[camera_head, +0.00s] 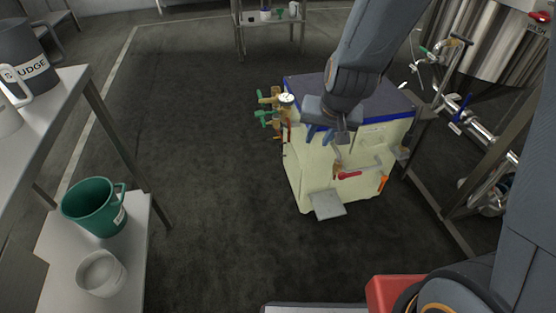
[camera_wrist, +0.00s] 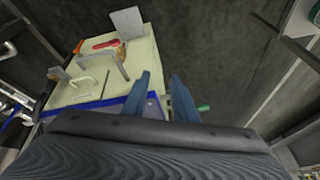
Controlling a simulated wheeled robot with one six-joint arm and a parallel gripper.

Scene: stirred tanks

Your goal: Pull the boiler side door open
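The boiler (camera_head: 310,170) is a cream box with a dark, blue-edged top, standing on the floor in the middle of the head view. It also shows upside down at the left of the wrist view (camera_wrist: 90,65). A pale U-shaped handle (camera_wrist: 84,82) sits on its face beside a thin dark seam, likely the door's edge. The door looks shut, though my arm hides part of the boiler. My gripper (camera_head: 320,136) is over the boiler's near upper edge. In the wrist view its two blue fingers (camera_wrist: 163,75) stand apart with nothing seen between them.
Brass valves with green handles and a gauge (camera_head: 286,100) stick out at the boiler's left. A red lever (camera_head: 350,175) and grey plate (camera_head: 328,204) project from its front. A steel tank frame (camera_head: 450,205) stands close right. Floor on the left is clear up to the shelf (camera_head: 150,205).

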